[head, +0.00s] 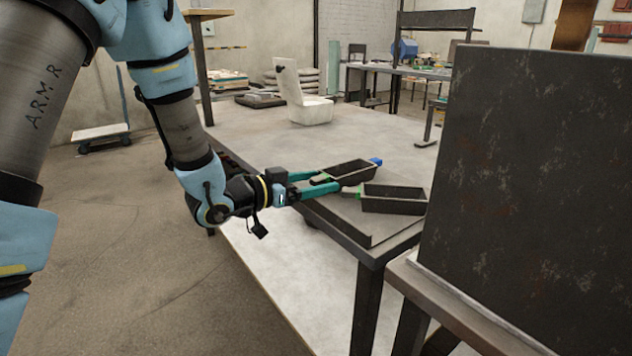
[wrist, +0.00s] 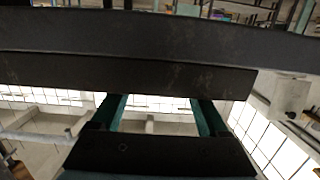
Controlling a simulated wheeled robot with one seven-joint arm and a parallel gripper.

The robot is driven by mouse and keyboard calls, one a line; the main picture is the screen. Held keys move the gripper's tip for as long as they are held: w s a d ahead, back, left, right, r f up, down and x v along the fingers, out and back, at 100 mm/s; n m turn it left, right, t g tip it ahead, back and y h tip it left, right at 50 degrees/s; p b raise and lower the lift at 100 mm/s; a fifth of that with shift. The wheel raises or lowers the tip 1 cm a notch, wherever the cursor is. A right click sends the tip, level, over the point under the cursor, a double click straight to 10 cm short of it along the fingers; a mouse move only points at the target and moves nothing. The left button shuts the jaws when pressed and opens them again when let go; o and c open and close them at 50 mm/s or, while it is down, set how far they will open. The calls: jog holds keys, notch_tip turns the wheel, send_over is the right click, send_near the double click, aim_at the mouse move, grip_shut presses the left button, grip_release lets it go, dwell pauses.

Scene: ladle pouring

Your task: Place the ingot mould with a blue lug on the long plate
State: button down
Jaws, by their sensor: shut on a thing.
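The dark, open-topped ingot mould with a blue lug (head: 346,171) is near the table's front edge in the head view. Its blue lug (head: 376,161) is at the far end. My gripper (head: 325,181) reaches in from the left with two teal fingers, shut on the near end of this mould; the exact contact is partly hidden. A dark strip along the table's front edge looks like the long plate (head: 345,228). Whether the mould touches it I cannot tell. In the wrist view both teal fingers (wrist: 160,108) run up behind dark bars that I cannot identify surely.
A second dark mould (head: 393,205) with a green lug stands close to the right of my gripper. A tall rusty dark panel (head: 540,200) blocks the right side. A white L-shaped block (head: 300,100) stands farther back. The middle of the table (head: 240,125) is clear.

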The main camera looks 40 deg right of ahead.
grip_release()
jog(key=shift+r, duration=0.2)
jog(key=a+r, duration=0.2)
jog(key=a, duration=1)
jog(key=w+a+f+n+t+y, duration=0.2)
jog(key=w+a+n+t+y, duration=0.25)
jog(key=w+a, duration=0.4)
jog(key=w+a+f+n+t+y, duration=0.3)
jog(key=w+a+n+t+y, duration=0.15)
jog(key=w+a, duration=0.4)
jog(key=s+a+f+n+g+y, duration=0.1)
jog(key=a+n+y, duration=0.15)
jog(key=a, duration=0.35)
jog(key=s+a+n+g+y, duration=0.1)
jog(key=s+a+y, duration=0.15)
jog(key=a, duration=0.35)
jog(key=s+a+n+g+y, duration=0.2)
jog(key=s+a+n+g, duration=0.2)
jog(key=s, duration=0.5)
jog(key=a+n, duration=0.1)
jog(key=a, duration=0.1)
jog(key=shift+a+g, duration=0.3)
